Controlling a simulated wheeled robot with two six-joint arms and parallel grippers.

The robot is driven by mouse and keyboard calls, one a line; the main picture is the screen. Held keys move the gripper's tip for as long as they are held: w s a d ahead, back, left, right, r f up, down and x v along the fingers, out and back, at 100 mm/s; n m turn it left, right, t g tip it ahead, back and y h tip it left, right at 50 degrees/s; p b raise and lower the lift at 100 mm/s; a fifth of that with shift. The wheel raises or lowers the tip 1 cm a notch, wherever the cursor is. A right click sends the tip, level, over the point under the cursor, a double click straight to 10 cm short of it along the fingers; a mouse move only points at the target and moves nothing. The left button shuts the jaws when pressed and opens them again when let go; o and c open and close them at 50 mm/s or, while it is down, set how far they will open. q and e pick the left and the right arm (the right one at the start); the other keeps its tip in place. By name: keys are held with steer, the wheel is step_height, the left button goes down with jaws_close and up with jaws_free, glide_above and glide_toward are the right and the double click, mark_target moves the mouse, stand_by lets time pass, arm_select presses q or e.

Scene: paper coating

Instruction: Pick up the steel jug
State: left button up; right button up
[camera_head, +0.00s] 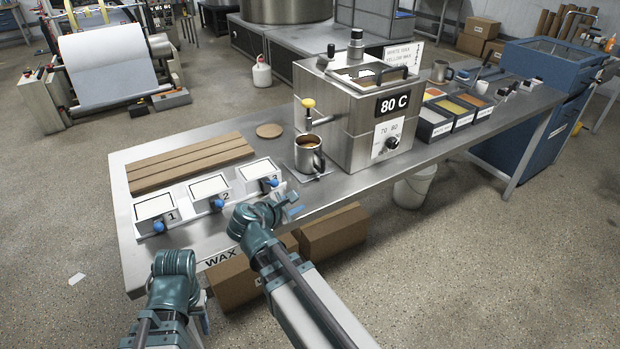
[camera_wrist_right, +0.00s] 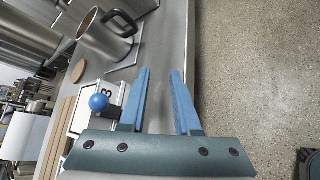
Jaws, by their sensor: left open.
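A steel jug (camera_head: 308,155) with a black handle stands upright on the bench below the tap of the heated box, with brown content showing at its top. In the right wrist view the jug (camera_wrist_right: 104,38) is at the upper left, its handle facing the fingers. My right gripper (camera_head: 291,205) is over the bench's front edge, in front of the jug and apart from it. Its two blue fingers (camera_wrist_right: 160,100) are spread with nothing between them. My left gripper (camera_head: 204,312) is low at the left, in front of the bench, partly hidden by its own arm; it is open.
The steel box marked 80 C (camera_head: 352,115) stands behind the jug. Numbered panels with blue knobs (camera_head: 207,190) and brown strips (camera_head: 190,160) lie left. A second steel mug (camera_head: 440,71) and colored trays (camera_head: 455,108) are farther right. Cardboard boxes (camera_head: 335,232) sit below the front edge.

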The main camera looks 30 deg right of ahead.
mark_target(321, 168)
steer(key=w+d+n+t+h+b, duration=0.1)
steer(key=n+b, duration=0.1)
steer(key=w+d+f+n+t+h+b, duration=0.1)
steer(key=d+n+b, duration=0.1)
steer(key=n+b, duration=0.1)
steer(key=w+d+n+t+h+b, duration=0.1)
steer(key=w+d+n+b, duration=0.1)
steer(key=n, duration=0.1)
steer(key=shift+w+d+f+t, duration=0.1)
steer(key=shift+d+f+t, duration=0.15)
steer(key=shift+t, duration=0.05)
steer(key=shift+w+d+r+n+b, duration=0.1)
steer(key=shift+w+d+n+b, duration=0.1)
steer(key=shift+n+b, duration=0.35)
steer(key=shift+w+d+r+n+t+h, duration=0.1)
steer(key=shift+r+n+t+h, duration=0.2)
steer(key=shift+n+h, duration=0.15)
steer(key=shift+w+d, duration=0.25)
steer(key=shift+w, duration=0.05)
steer(key=x, duration=0.7)
steer(key=shift+x, duration=3.1)
arm_select(q)
step_height(321, 168, down, 11)
arm_select(e)
steer(key=shift+s, duration=0.15)
jaws_close()
